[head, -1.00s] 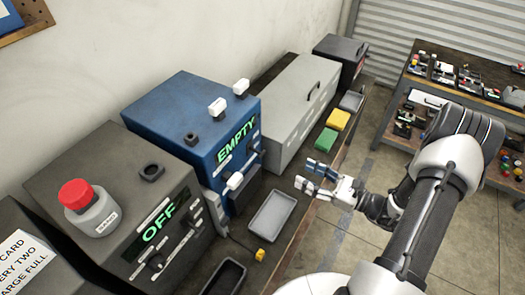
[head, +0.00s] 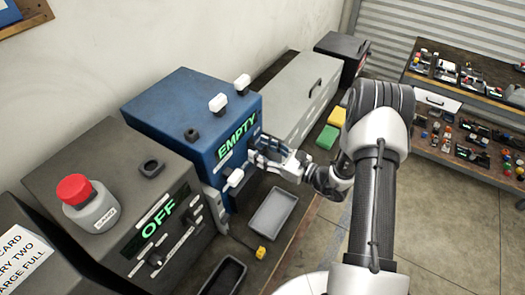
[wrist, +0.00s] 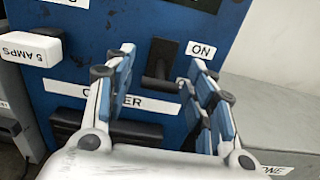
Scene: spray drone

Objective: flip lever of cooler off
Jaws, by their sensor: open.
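The blue unit (head: 180,120) with a green EMPTY display stands against the wall. In the wrist view its blue front panel (wrist: 75,95) carries a black lever (wrist: 163,58), with an ON label (wrist: 202,50) to its right. Below the lever is a label starting with C and ending in ER (wrist: 140,103), its middle partly hidden by a finger. My gripper (head: 264,150) is at the panel's right part, open. In the wrist view its fingers (wrist: 164,78) are spread to the left and right of the lever; contact cannot be told.
A white 5 AMPS block (wrist: 30,48) sticks out left of the lever. A grey tray (head: 272,214) lies on the bench below. A grey unit showing OFF (head: 115,170) stands to the left, a long light grey box (head: 295,95) to the right.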

